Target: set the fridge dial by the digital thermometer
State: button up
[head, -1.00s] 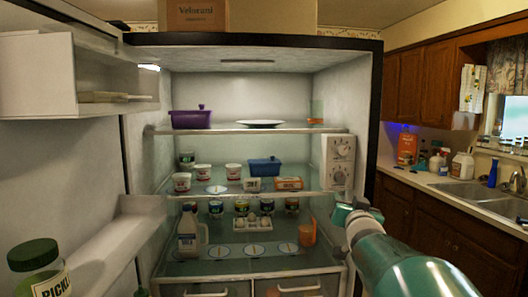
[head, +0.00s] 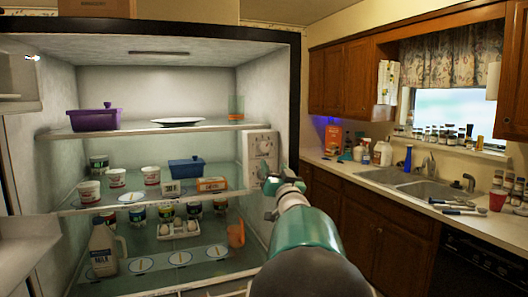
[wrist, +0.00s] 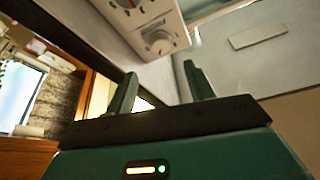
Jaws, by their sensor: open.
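A white control panel (head: 260,148) with two round dials, one above the other, is on the fridge's right inner wall. In the wrist view the lower dial (wrist: 158,41) shows whole, and the upper dial (wrist: 126,3) is cut by the top edge. A small pale box with a dark face, which looks like the digital thermometer (head: 171,189), stands on the middle shelf; its reading is too small to make out. My gripper (wrist: 160,75) is open and empty, its fingers apart from the panel, with the lower dial beyond the gap.
The shelves hold a purple pot (head: 95,119), a plate (head: 178,122), a blue dish (head: 186,168), an orange box (head: 212,184), several tubs, eggs and a milk jug (head: 103,250). The fridge's right edge (head: 295,100) is close to my arm. A sink counter (head: 350,168) lies right.

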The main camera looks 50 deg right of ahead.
aim_at(265, 147)
jog(key=x, duration=1)
jog(key=shift+a+r, duration=0.1)
jog(key=c, duration=1)
